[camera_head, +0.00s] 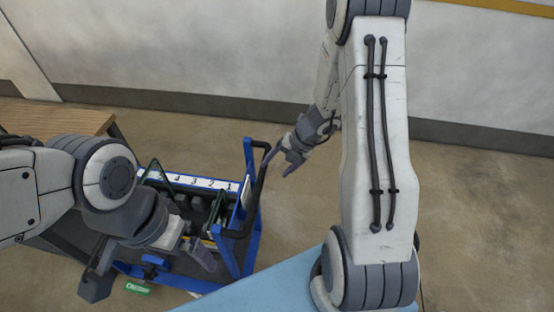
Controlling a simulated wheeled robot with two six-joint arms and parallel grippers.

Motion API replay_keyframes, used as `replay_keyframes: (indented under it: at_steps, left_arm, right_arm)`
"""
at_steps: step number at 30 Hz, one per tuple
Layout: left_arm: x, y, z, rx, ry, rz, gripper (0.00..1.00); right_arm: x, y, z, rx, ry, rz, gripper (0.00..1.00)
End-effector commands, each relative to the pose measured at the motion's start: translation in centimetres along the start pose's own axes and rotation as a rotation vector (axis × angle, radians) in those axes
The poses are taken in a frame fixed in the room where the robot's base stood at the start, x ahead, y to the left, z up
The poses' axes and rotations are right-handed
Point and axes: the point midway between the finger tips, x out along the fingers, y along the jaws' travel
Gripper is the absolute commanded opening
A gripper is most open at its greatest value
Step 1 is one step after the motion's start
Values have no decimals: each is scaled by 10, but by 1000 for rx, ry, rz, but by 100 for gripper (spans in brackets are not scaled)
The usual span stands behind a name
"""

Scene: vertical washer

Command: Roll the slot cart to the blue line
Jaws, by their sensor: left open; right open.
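The slot cart (252,196) has a blue frame and stands on the floor left of centre. A white strip numbered in slots (190,180) runs along its back, and a dark handle (260,180) is on its right end. My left gripper (150,278) is open in front of the cart and hides part of its left front. My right gripper (280,166) is open at the handle's upper end; whether it touches the handle I cannot tell. The blue line is not visible.
A wooden bench top (55,118) is at the left behind the cart. A light blue surface (265,290) is at the bottom. A green label (138,288) lies low near the cart. A grey wall (200,50) closes the back. Bare floor (490,220) is free at the right.

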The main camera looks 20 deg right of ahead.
Motion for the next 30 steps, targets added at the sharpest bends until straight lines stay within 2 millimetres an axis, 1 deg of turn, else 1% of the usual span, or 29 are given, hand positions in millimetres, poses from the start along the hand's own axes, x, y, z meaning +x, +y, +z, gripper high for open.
replay_keyframes:
  at_steps: [1, 14, 21, 24, 30]
  left_arm:
    - [11, -1, 1, -1, 0, 0, 100]
    - [69, -5, 4, -11, 0, 0, 100]
    - [88, -6, 5, -10, 0, 0, 100]
    - [94, -7, 5, -10, 0, 0, 100]
    - [100, -7, 5, -9, 0, 0, 100]
  right_arm:
    - [10, -2, 0, -4, 1, 0, 75]
    - [71, -2, -1, -12, 3, 0, 75]
    - [101, -1, -2, -12, 4, 0, 75]
    - [111, 0, -2, -11, 4, 0, 75]
    - [122, 0, -1, -12, 2, 0, 75]
